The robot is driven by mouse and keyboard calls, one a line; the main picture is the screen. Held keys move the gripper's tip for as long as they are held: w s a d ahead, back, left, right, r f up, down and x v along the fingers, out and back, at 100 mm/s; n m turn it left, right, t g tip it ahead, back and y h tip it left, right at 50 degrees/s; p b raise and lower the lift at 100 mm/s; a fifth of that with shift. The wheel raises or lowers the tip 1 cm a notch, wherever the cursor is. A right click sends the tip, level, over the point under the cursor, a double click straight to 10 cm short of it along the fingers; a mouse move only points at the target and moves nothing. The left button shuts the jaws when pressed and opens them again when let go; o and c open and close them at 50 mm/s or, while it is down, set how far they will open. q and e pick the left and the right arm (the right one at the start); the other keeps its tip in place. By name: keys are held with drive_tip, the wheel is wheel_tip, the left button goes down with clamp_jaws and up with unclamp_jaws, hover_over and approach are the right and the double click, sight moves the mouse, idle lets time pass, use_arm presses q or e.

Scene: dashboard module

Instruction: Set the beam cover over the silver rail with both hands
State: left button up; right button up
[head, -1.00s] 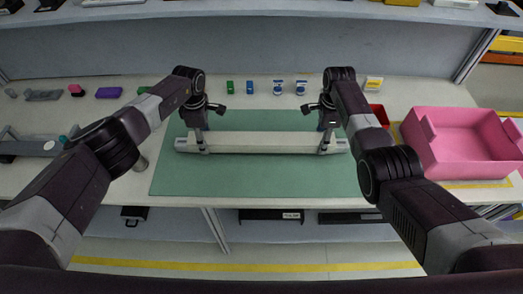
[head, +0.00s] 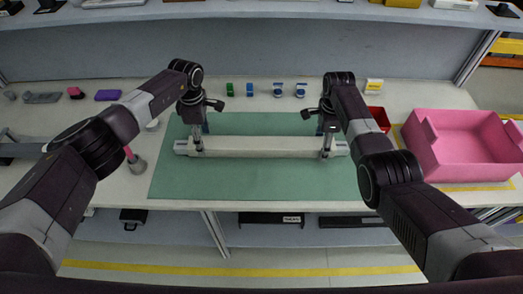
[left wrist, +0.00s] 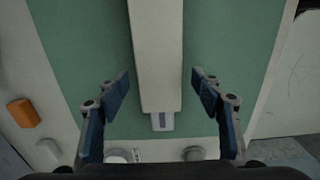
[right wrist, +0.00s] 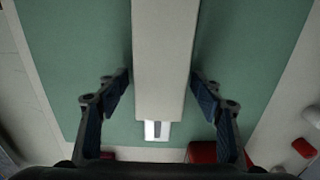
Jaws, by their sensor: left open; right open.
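The beam cover (head: 262,146) is a long off-white bar lying left to right on the green mat. A silver end piece of the rail (left wrist: 162,121) sticks out past the cover's end in the left wrist view, and another (right wrist: 156,130) in the right wrist view. The cover lies along the rail and hides most of it; how fully it is seated cannot be told. My left gripper (head: 196,142) is open near the cover's left end, with its fingers either side and apart from it. My right gripper (head: 328,142) is open likewise near the right end.
The green mat (head: 260,180) is clear in front of the cover. A pink bin (head: 465,170) and a red bin (head: 379,117) stand at the right. Small green and blue items (head: 278,89) line the back. A grey part (head: 25,149) lies at the left.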

drive_tip(key=shift+w+r, duration=0.1)
drive_tip(key=shift+r, duration=0.45)
use_arm(q)
wheel_tip(320, 180, up, 8)
drive_tip(key=shift+r, duration=0.25)
use_arm(e)
wheel_tip(320, 180, up, 11)
drive_tip(key=shift+f, duration=0.15)
